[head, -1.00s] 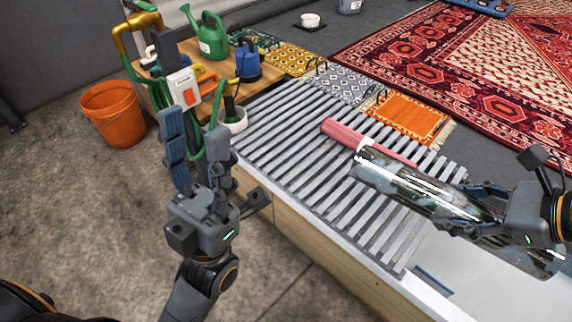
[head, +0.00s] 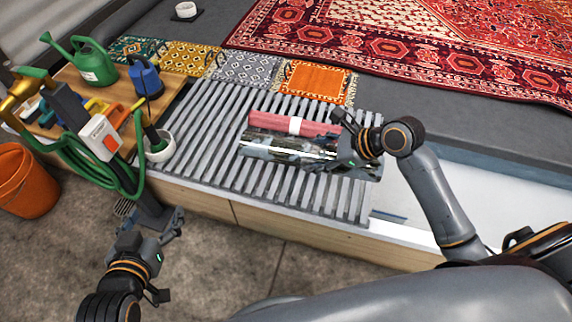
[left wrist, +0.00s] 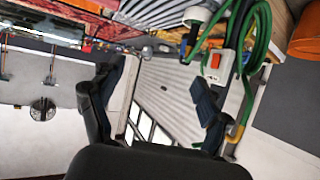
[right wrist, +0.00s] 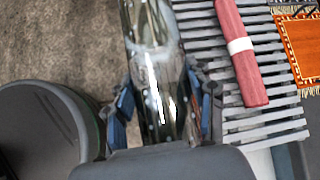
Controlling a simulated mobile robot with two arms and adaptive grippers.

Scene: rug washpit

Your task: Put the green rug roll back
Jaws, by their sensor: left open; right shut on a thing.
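A glossy, see-through-looking dark greenish roll (head: 285,149) lies level across the slatted rack (head: 215,120), beside and in front of a pink roll with a white band (head: 270,124). I take the glossy one for the green rug roll. My right gripper (head: 350,148) is shut on it near its right end; the right wrist view shows the roll (right wrist: 158,85) between the fingers. I cannot tell if it touches the slats. The pink roll (right wrist: 238,50) lies on the slats, apart from the fingers. My left gripper (head: 150,215) is open and empty, in front of the rack's left end.
At the left, a wooden board (head: 115,95) holds a green watering can (head: 93,62) and a blue pump (head: 146,78). A green hose (head: 85,165) hangs by a post near my left gripper. Small rugs, including an orange one (head: 315,80), lie behind the rack. An orange bucket (head: 28,180) stands on the floor.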

